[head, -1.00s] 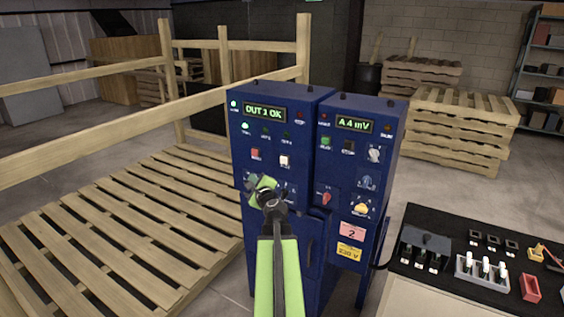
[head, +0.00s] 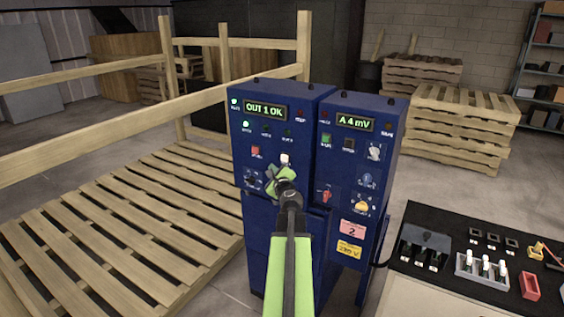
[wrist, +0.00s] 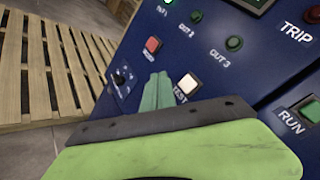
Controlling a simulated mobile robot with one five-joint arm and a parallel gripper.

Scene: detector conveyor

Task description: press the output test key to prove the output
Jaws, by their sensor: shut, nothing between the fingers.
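The white test key (head: 285,159), labelled TEST in the wrist view (wrist: 188,84), sits on the front of the left blue cabinet (head: 247,215). The cabinet's display (head: 265,113) reads "OUT 1 OK". My gripper (head: 277,178) is shut and empty in front of this panel, just below the test key in the head view. In the wrist view its green fingertips (wrist: 158,88) appear just left of the key. I cannot tell how far they stand from the panel. My gripper hides part of the lower panel.
A red key (wrist: 152,44) and a dark knob (wrist: 122,77) lie left of the test key. The right blue cabinet's display (head: 354,122) reads "A 4 mV". A wooden slatted platform (head: 120,225) stands left; a black-topped bench (head: 450,283) with small parts stands right.

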